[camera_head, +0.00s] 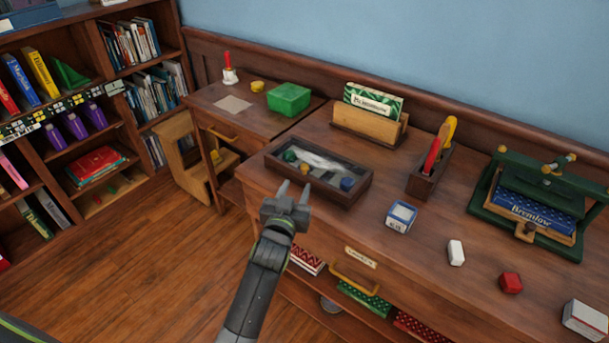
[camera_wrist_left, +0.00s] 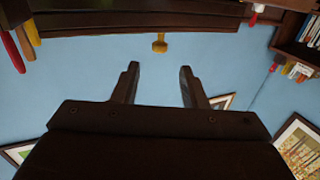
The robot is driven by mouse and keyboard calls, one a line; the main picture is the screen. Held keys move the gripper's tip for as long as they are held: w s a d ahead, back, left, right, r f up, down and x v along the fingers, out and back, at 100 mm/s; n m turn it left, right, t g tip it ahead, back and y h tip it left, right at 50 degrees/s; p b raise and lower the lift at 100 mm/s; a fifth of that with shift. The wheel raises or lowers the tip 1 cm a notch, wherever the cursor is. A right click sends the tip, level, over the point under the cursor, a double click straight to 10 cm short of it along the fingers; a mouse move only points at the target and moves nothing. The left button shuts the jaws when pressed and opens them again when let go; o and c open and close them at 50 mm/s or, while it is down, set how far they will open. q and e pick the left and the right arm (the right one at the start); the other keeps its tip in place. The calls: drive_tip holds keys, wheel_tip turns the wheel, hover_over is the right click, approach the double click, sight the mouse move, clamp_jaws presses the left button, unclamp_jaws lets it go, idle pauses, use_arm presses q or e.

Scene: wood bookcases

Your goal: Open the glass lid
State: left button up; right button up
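A dark wooden box with a glass lid (camera_head: 318,166) lies on the near left part of the desk. The glass lies flat over the box, and several small coloured things show through it. My left gripper (camera_head: 289,190) is just in front of the box's near left edge, with its fingers apart and nothing between them. In the left wrist view the two fingers (camera_wrist_left: 158,88) are also spread and empty. I cannot tell whether a fingertip touches the box. My right gripper is in neither view.
The desk (camera_head: 350,228) also bears a card holder (camera_head: 366,123), a tool caddy (camera_head: 429,172), a white-blue block (camera_head: 401,216), a white eraser (camera_head: 456,252), a red block (camera_head: 511,283) and a green press (camera_head: 533,200). A green box (camera_head: 288,99) stands on the side table.

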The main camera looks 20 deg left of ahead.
sight(304, 170)
use_arm(q)
drive_tip(key=w+b, duration=0.2)
drive_tip(key=w, duration=0.2)
drive_tip(key=w+b, duration=0.3)
drive_tip(key=shift+w+a+f, duration=0.15)
drive_tip(key=shift+w, duration=0.6)
drive_tip(key=shift+w+b, duration=0.45)
drive_tip(key=shift+w, duration=0.05)
drive_tip(key=shift+r, duration=0.2)
drive_tip(key=shift+c, duration=0.5)
clamp_jaws()
